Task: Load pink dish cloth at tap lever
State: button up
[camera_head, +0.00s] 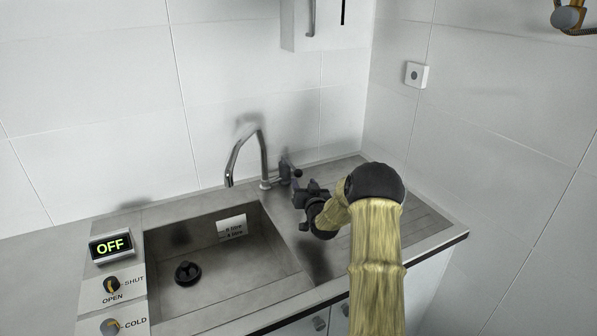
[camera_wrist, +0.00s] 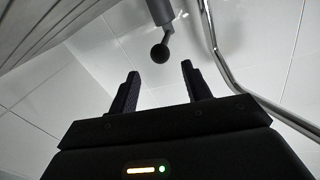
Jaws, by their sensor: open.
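The tap (camera_head: 262,155) is a chrome curved spout behind the sink. Its tap lever (camera_head: 285,168) stands at the right of the spout's base. In the wrist view the tap lever (camera_wrist: 160,52) is a short rod with a dark ball end, seen beyond and between the fingertips. My gripper (camera_head: 302,193) is over the drainboard, just right of and in front of the lever; its fingers also show in the wrist view (camera_wrist: 160,72). It is open, with nothing between the fingers. I see no pink dish cloth in either view.
The sink basin (camera_head: 190,222) is empty apart from a dark drain piece (camera_head: 187,273) and a white label on its wall. A panel (camera_head: 112,290) with an OFF display and knobs is at left. Walls close in behind and right. The ribbed drainboard (camera_head: 425,222) is clear.

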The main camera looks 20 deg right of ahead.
aim_at(300, 175)
jog(key=shift+w+d+p, duration=0.2)
jog(key=shift+w+p, duration=0.05)
jog(key=shift+w, duration=1.1)
jog(key=shift+w+d+p, duration=0.2)
jog(key=shift+w+p, duration=0.05)
jog(key=shift+w, duration=1.05)
jog(key=shift+w+d+p, duration=0.2)
jog(key=shift+w+p, duration=0.05)
jog(key=shift+w, duration=1.1)
jog(key=shift+s, duration=0.1)
